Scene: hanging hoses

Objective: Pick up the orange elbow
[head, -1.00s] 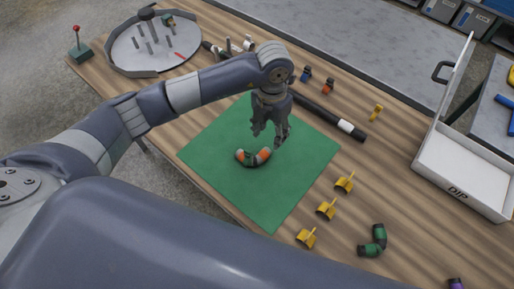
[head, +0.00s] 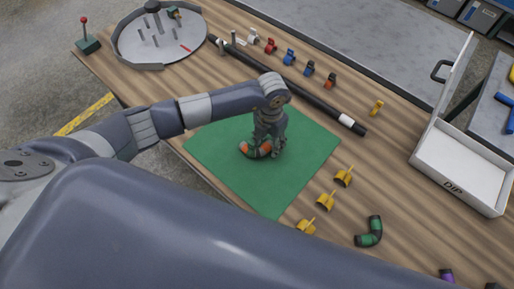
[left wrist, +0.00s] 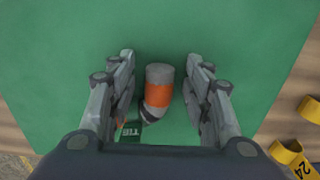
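The orange elbow (head: 264,149) is a short bent grey piece with orange bands, lying on the green mat (head: 221,166). In the left wrist view one arm of the elbow (left wrist: 158,98) sits between my left gripper's fingers, with gaps on both sides. A small dark green label shows beside it. My left gripper (head: 268,143) points down over the elbow with its fingers apart, low by the mat, and hides part of it. The left wrist view shows the same open gripper (left wrist: 163,100). My right gripper is not in view.
A green elbow (head: 370,232) and several yellow clips (head: 326,200) lie on the wooden table right of the mat. A long black hose (head: 300,92) lies behind it. A white tray marked DIP (head: 458,175) stands at right, a round pegged tray (head: 160,40) at back left.

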